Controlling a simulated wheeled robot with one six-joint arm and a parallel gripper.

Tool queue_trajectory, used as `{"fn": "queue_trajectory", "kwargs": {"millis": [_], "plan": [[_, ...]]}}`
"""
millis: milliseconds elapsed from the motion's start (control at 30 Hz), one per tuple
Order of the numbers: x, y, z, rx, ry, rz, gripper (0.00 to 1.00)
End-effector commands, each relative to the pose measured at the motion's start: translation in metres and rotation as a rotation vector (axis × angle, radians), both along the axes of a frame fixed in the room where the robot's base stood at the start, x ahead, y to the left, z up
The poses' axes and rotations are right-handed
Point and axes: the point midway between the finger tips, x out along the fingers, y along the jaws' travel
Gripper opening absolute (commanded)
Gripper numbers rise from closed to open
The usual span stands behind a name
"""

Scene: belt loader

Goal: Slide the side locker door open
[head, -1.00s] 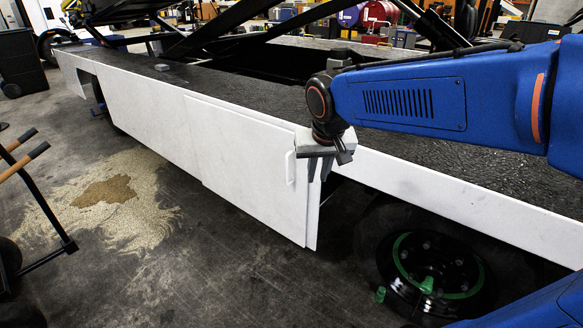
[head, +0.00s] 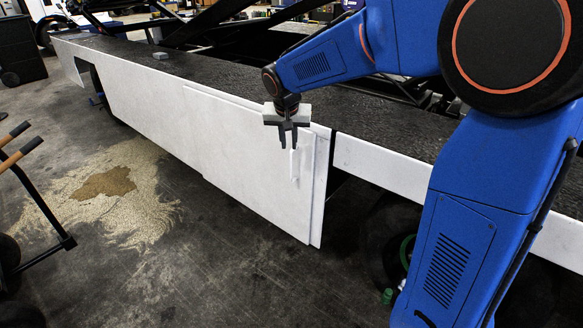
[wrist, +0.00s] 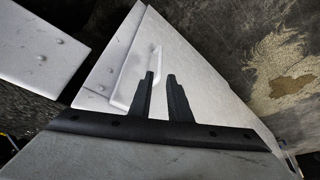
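The side locker door (head: 245,150) is a flat white panel standing slightly proud of the loader's white side. It also fills the middle of the wrist view (wrist: 195,75). Its upright white handle (head: 295,164) is near the right edge, and it shows in the wrist view (wrist: 138,80) beside the left finger. My gripper (head: 288,143) points downward in front of the door's upper right part, close to the handle's top. In the wrist view a gap shows between the dark fingers (wrist: 161,76), with nothing between them. I cannot tell whether a finger touches the handle.
A dark gap and a wheel lie right of the door, under another white side panel (head: 390,168). The black deck (head: 230,85) runs above the door. A cart with wooden handles (head: 22,155) stands at left. The floor before the door is open, with a stained spill (head: 105,185).

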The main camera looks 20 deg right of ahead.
Motion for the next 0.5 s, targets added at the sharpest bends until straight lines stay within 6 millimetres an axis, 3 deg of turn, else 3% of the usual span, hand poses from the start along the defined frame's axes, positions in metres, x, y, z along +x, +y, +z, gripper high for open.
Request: {"fn": "queue_trajectory", "kwargs": {"millis": [500], "plan": [[0.032, -0.012, -0.086, 0.000, 0.004, -0.001, 0.17]]}}
